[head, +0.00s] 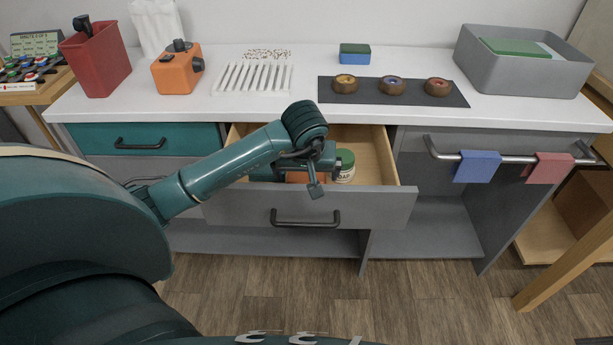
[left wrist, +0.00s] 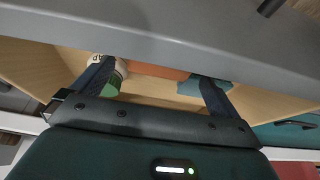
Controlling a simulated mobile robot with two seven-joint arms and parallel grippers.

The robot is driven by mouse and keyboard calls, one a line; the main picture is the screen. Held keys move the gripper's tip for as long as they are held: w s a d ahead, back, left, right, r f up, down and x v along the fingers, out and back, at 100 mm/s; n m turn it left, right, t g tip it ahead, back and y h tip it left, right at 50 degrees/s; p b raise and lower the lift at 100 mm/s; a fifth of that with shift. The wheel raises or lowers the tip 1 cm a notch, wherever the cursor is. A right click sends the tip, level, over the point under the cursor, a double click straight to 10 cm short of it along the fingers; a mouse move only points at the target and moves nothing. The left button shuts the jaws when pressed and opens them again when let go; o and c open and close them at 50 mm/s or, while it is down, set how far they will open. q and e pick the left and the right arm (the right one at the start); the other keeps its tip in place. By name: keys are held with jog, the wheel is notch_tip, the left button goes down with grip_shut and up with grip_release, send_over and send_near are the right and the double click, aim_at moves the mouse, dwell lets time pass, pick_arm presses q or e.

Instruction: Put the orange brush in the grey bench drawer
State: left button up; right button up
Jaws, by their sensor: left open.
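The grey bench drawer (head: 358,203) is pulled open below the counter. My left gripper (head: 316,182) reaches into its opening, fingers pointing down. An orange thing (head: 298,177) lies in the drawer, mostly hidden behind my gripper; it may be the orange brush, but its shape is not clear. In the left wrist view the orange thing (left wrist: 160,71) shows beyond and between the two spread fingers of my left gripper (left wrist: 153,78), which is open. I cannot tell whether the fingers touch it. My right gripper is not in view.
A green-lidded soap jar (head: 344,165) stands in the drawer close to my gripper; a teal thing (left wrist: 188,85) lies at the other finger. Above, the counter holds an orange device (head: 176,70), white rack (head: 252,78), bowls on a dark mat (head: 330,90) and a grey bin (head: 520,75).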

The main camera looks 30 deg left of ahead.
pick_arm(q)
jog(key=v, duration=0.7)
jog(key=shift+r+p, duration=0.3)
jog(key=shift+r, duration=0.05)
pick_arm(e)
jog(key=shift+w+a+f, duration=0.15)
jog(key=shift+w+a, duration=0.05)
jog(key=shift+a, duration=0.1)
